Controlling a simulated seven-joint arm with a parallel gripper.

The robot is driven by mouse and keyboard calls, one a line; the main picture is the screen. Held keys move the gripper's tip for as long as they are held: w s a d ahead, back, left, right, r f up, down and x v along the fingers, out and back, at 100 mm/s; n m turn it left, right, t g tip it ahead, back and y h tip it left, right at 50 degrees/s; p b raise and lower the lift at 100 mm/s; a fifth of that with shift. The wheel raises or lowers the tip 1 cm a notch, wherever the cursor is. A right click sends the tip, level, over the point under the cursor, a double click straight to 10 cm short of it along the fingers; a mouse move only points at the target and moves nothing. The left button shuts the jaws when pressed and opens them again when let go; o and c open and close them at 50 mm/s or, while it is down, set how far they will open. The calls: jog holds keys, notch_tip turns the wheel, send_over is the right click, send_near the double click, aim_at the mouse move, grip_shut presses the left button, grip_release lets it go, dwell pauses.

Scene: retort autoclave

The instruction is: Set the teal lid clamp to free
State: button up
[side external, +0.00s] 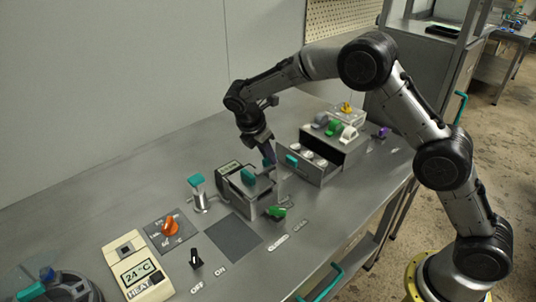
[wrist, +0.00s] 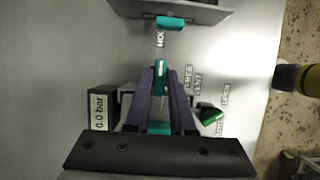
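The teal lid clamp (wrist: 161,76) is a small upright lever at the far side of the grey retort box (side external: 262,198), and its teal top (side external: 267,162) shows beside my fingers in the side view. My gripper (wrist: 161,72) comes down over the box with its purple fingers on either side of the clamp. The fingers are close together and the clamp fills the gap between their tips. The clamp's base is hidden. The label beyond it seems to read HOLD (wrist: 160,40); FREE (wrist: 188,77) seems to be printed to its right.
The box has a teal lid handle (side external: 248,175) and a 0.0 bar display (wrist: 99,108). A green lever (side external: 277,212) lies close on the right. An open drawer unit (side external: 322,170) stands behind. A teal-topped metal post (side external: 198,190) stands left of the box.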

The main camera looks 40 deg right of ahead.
grip_shut()
jog(key=shift+m, duration=0.4)
jog(key=m+g, duration=0.1)
jog(key=m, duration=0.1)
jog(key=shift+w+r+m, duration=0.1)
jog(key=shift+w+m, duration=0.05)
jog(key=shift+m, duration=0.25)
jog(key=m+g, duration=0.1)
jog(key=m, duration=0.1)
jog(key=m+y, duration=0.1)
jog(key=m, duration=0.1)
jog(key=shift+w+m+g, duration=0.1)
jog(key=shift+m+g, duration=0.2)
jog(key=shift+g, duration=0.1)
jog(key=m+g+y, duration=0.1)
jog(key=m, duration=0.3)
jog(key=shift+d, duration=0.15)
jog(key=m+y, duration=0.1)
jog(key=m, duration=0.1)
jog(key=m+y, duration=0.1)
jog(key=m, duration=0.2)
jog(key=shift+w+d+m+g, duration=0.1)
jog(key=shift+m+g, duration=0.2)
